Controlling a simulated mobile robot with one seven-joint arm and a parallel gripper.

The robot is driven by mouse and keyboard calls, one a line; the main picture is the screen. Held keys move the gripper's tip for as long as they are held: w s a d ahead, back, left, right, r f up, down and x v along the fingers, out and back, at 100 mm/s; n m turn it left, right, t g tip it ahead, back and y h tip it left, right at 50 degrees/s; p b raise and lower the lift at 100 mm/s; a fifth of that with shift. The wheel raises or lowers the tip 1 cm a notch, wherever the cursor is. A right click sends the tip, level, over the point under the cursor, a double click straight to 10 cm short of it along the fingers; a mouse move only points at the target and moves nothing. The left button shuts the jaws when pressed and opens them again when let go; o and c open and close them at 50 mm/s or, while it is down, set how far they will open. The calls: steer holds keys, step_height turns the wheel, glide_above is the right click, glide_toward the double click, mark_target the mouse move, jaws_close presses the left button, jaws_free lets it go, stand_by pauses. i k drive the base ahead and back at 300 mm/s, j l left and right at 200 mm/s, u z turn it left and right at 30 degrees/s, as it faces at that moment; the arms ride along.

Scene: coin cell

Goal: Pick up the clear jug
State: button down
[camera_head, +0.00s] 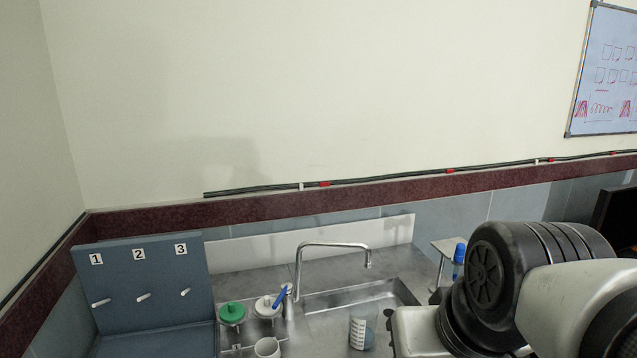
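A clear container (360,330), which looks like the clear jug, stands by the front edge of the sink at the lower middle of the head view. Its lower part looks darker and patterned; its bottom is close to the picture's lower edge. My arm comes in from the right and ends just right of the clear container in the picture. My gripper's fingers do not show, so whether they hold anything is hidden.
The metal sink (318,305) has a tall curved faucet (332,245). Left of it are a green-lidded container (232,312), a white-lidded one (265,306) and a white cup (267,347). A blue pegboard numbered 1 to 3 (140,300) stands far left. A blue-capped bottle (459,254) is near my arm.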

mark_target(366, 330)
steer(key=l+u, duration=0.25)
steer(key=l, duration=0.25)
steer(key=k+l+u, duration=0.1)
steer(key=l+u, duration=0.15)
steer(key=l, duration=0.3)
steer(key=k+l+u, duration=0.1)
steer(key=l+u, duration=0.15)
steer(key=l, duration=0.25)
steer(key=k+j+u, duration=0.1)
steer(key=k+u, duration=0.2)
steer(key=k, duration=0.6)
